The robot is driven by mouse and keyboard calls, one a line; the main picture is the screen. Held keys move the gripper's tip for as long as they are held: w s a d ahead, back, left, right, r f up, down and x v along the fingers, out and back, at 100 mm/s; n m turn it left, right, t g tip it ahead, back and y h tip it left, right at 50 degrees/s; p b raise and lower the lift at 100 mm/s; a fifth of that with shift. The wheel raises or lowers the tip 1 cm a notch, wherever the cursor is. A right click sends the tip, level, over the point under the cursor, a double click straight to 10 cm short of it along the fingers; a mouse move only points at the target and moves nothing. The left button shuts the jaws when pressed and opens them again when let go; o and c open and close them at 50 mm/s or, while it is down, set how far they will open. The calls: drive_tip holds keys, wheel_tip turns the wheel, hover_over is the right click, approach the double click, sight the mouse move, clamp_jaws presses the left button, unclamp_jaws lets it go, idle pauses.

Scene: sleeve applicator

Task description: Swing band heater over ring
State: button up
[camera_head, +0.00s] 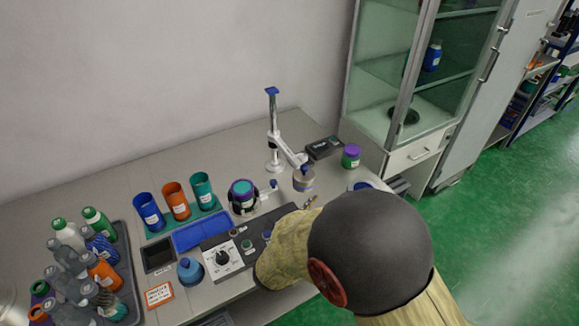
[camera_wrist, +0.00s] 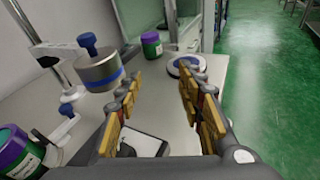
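The band heater appears to be the round metal piece with a blue band and blue knob (camera_head: 303,181), hanging from the white swing arm (camera_head: 290,152) on an upright post. It also shows at upper left in the wrist view (camera_wrist: 101,72). The ring appears to be the purple ring around a teal top on the jar in the dark holder (camera_head: 243,188), left of the heater; it shows at lower left in the wrist view (camera_wrist: 14,150). The heater is beside the jar, not over it. My gripper (camera_wrist: 160,78) is open and empty, to the right of the heater. My arm mostly hides it in the head view.
A green jar with purple lid (camera_head: 351,156) and a black box (camera_head: 324,148) stand behind the heater. A control panel with a dial (camera_head: 222,258), a blue tray (camera_head: 202,234) and several cups are to the left. A glass cabinet (camera_head: 405,90) stands at right.

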sight(303, 170)
drive_tip(key=w+a+r+n+t+y, duration=0.35)
drive_tip(key=a+r, duration=0.25)
drive_tip(key=a, duration=0.2)
drive_tip(key=shift+n, duration=0.45)
drive_tip(key=shift+w+d+f+b, duration=0.1)
drive_tip(key=shift+w+d+b, duration=0.3)
drive_tip(key=shift+w, duration=0.9)
drive_tip(key=shift+w+d+f+b, duration=0.1)
drive_tip(key=shift+w+d+b, duration=0.25)
drive_tip(key=shift+w, duration=0.9)
drive_tip(key=shift+w+d+f+b, duration=0.1)
drive_tip(key=shift+w+d+b, duration=0.3)
drive_tip(key=shift+w, duration=0.9)
drive_tip(key=shift+c, duration=0.9)
drive_tip(key=c, duration=0.7)
clamp_jaws()
